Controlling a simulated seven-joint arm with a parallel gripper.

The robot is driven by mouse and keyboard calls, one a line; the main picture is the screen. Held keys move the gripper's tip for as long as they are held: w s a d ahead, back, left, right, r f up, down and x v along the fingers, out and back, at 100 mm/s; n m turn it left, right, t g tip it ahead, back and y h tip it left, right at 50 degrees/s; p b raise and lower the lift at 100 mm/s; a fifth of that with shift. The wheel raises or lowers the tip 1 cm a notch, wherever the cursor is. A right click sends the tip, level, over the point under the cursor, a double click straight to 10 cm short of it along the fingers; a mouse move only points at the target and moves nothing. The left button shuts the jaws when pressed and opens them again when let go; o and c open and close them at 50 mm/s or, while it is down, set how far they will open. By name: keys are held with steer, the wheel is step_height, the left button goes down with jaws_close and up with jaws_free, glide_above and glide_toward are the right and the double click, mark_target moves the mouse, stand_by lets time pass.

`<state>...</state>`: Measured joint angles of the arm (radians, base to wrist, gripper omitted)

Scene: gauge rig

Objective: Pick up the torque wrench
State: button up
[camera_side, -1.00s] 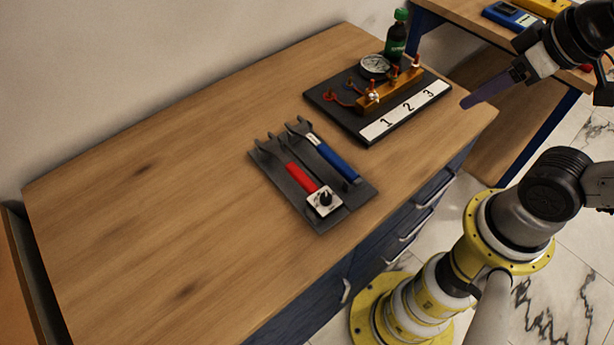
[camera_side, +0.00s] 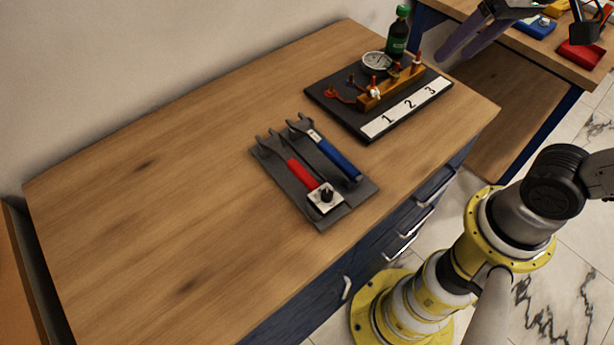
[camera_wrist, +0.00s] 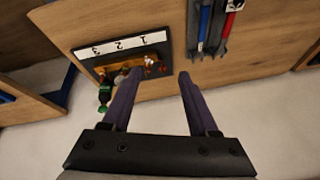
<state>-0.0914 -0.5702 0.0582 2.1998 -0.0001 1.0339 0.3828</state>
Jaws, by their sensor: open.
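A dark tool tray (camera_side: 325,218) lies on the wooden bench and holds two tools side by side. One has a blue handle (camera_side: 338,159) and the other a red handle (camera_side: 302,174); I cannot tell for certain which is the torque wrench. In the wrist view the blue tool (camera_wrist: 204,22) and the red tool (camera_wrist: 229,20) are at the top right, partly cut off. My gripper (camera_wrist: 160,73) is open and empty with two purple fingers. In the side view my gripper (camera_side: 457,53) is at the top right, above and away from the tray.
A white square block with a black knob (camera_side: 326,196) sits on the tray's near end. Behind is a dark board numbered 1, 2, 3 (camera_side: 407,107) with a brass manifold (camera_side: 392,90), a gauge (camera_side: 375,61) and a green bottle (camera_side: 397,38). The bench's left half is clear.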

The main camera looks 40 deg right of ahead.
steer(key=w+a+g, duration=0.1)
steer(key=w+a, duration=0.4)
steer(key=n+g, duration=0.3)
steer(key=g, duration=0.1)
glide_above(306, 177)
step_height(306, 177, down, 9)
step_height(306, 177, down, 13)
steer(key=shift+s+f, duration=0.1)
jaws_close()
stand_by(0.6)
